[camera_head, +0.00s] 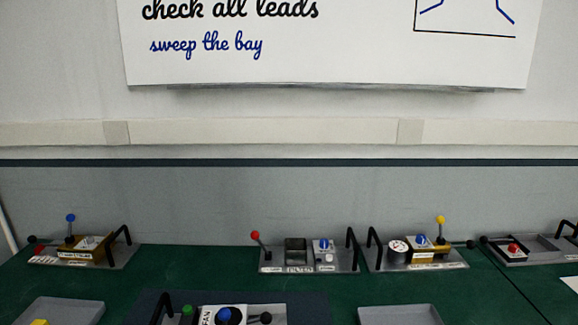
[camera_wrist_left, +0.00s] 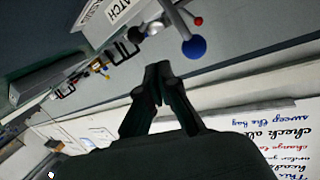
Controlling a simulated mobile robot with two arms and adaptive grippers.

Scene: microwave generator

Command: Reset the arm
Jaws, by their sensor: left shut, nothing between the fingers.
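My left gripper (camera_wrist_left: 158,84) shows in the left wrist view with its two dark fingertips together and nothing between them. The wrist view is tilted. A lever with a blue ball (camera_wrist_left: 194,48) stands beyond the fingertips, apart from them in the picture. Neither gripper shows in the head view. My right gripper is in no frame.
On the green bench (camera_head: 200,270) stand a panel with a blue-knobbed lever (camera_head: 71,218), one with a red-knobbed lever (camera_head: 255,236) and one with a yellow-knobbed lever (camera_head: 440,220). A FAN panel (camera_head: 270,315) and grey trays (camera_head: 400,315) are nearer. A whiteboard (camera_head: 350,50) hangs behind.

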